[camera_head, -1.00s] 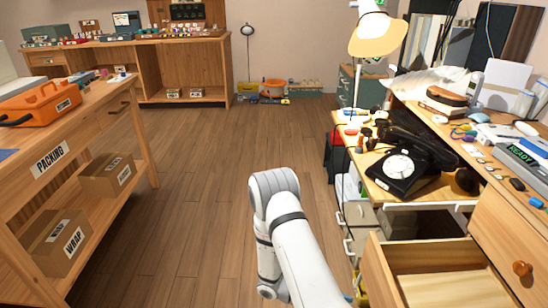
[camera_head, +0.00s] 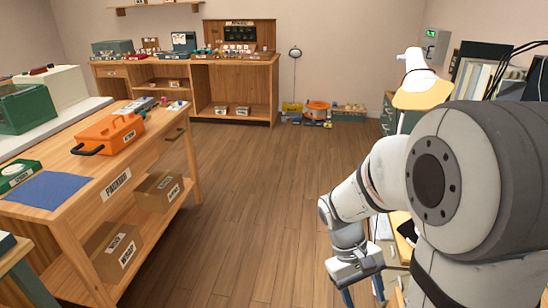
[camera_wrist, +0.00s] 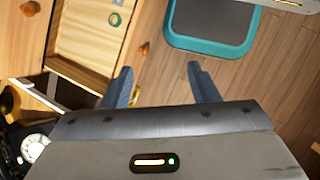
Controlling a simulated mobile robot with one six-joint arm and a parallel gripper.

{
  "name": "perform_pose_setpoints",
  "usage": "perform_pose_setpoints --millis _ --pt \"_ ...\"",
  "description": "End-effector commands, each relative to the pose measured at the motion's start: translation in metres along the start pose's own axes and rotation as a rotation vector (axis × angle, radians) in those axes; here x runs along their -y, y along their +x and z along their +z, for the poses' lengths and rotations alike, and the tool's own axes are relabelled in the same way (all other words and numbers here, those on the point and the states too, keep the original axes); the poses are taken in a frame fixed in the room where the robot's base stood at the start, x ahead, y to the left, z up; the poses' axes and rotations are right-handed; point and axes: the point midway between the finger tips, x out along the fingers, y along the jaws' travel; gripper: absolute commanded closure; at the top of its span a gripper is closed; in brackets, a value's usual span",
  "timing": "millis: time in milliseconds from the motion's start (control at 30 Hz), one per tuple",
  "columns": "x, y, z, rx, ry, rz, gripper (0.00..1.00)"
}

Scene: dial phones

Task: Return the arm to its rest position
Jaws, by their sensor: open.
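My arm is bent at the right of the head view, its large pale joint close to the camera. My gripper (camera_head: 363,296) hangs below it, fingers pointing down over the floor side of the right-hand desk. In the wrist view, my gripper (camera_wrist: 160,78) shows two blue-grey fingers spread apart with nothing between them. A black dial phone (camera_wrist: 36,148) shows in part at the lower left of the wrist view. My arm hides most of the desk in the head view.
At left, a packing bench holds an orange case (camera_head: 108,133), a blue mat (camera_head: 50,190) and, on its shelf, cardboard boxes (camera_head: 158,190). A wooden workbench (camera_head: 238,80) stands at the back. A lamp (camera_head: 422,90) rises behind my arm. The middle floor is clear.

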Motion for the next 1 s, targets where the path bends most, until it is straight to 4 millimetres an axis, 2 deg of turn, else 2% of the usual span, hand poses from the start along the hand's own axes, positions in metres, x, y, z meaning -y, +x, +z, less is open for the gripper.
perform_pose_setpoints --millis 33,100,300,433,600,1000 --pt "-0.002 -0.028 0.017 -0.068 0.032 -0.024 0.46" --pt "-0.001 -0.051 0.031 -0.154 0.07 -0.057 0.46" --pt "0.003 -0.113 0.07 -0.399 0.176 -0.149 0.46" --pt "0.006 -0.143 0.091 -0.53 0.229 -0.195 0.46" --pt "0.008 -0.163 0.105 -0.631 0.269 -0.231 0.46" --pt "0.009 -0.165 0.107 -0.653 0.277 -0.239 0.46"
